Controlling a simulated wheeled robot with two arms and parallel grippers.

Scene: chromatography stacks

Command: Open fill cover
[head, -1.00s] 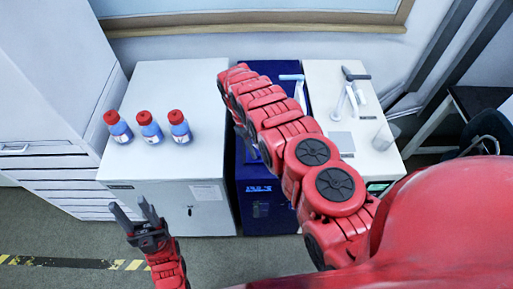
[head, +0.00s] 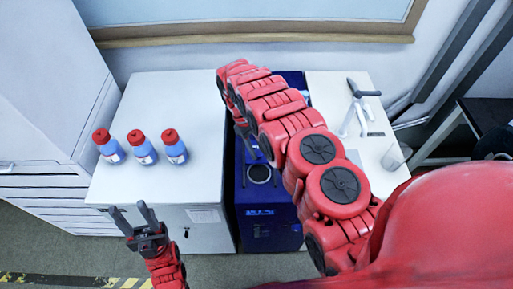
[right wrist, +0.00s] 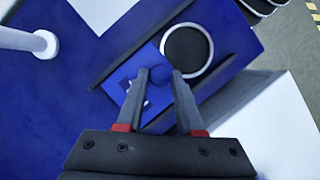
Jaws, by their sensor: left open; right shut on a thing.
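The blue machine (head: 272,228) stands between two white cabinets in the head view. Its round dark fill opening (head: 259,173) with a pale rim is uncovered, and shows in the right wrist view (right wrist: 187,50). The blue fill cover (right wrist: 125,85) lies beside the opening there, with a small round blue knob (right wrist: 160,75). My left gripper (head: 131,210) is open and empty, in front of the left white cabinet.
Several things stand nearby: blue bottles with red caps (head: 142,147) on the left white cabinet (head: 185,100), and white fittings (head: 360,110) on the right one. A white post (right wrist: 25,40) rises near the cover. The floor in front is clear.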

